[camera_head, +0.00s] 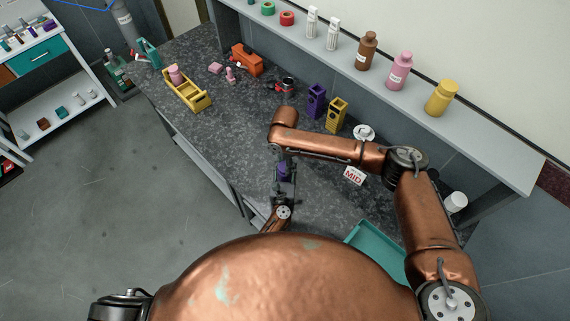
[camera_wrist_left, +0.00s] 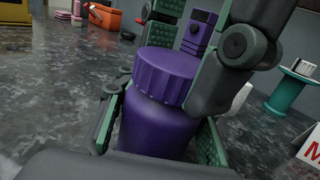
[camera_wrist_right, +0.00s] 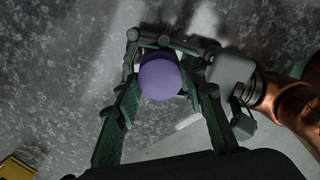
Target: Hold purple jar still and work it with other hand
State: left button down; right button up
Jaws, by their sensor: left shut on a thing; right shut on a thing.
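The purple jar (camera_wrist_left: 158,125) stands upright between the fingers of my left gripper (camera_wrist_left: 160,140), which is shut on its body. The ribbed purple lid (camera_wrist_left: 167,75) sits on top of the jar. My right gripper comes down from above and is shut on the lid; its dark fingers flank the lid in the left wrist view. In the right wrist view the lid's round top (camera_wrist_right: 160,80) lies between the fingertips of my right gripper (camera_wrist_right: 165,70). In the head view the jar (camera_head: 283,170) is small and mostly hidden by both grippers.
On the dark counter stand a yellow tray (camera_head: 187,92), an orange toolbox (camera_head: 246,60), a purple holder (camera_head: 316,100), a yellow holder (camera_head: 337,115) and a sign reading MID (camera_head: 354,176). A teal tray (camera_head: 376,247) is at the near edge. Bottles line the shelf (camera_head: 480,135).

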jog(key=m, duration=0.6)
jog(key=shift+s+a, duration=0.1)
jog(key=m, duration=0.5)
jog(key=o, duration=1.4)
notch_tip(320, 180, up, 12)
pick_arm(q)
jog(key=c, duration=1.2)
grip_release()
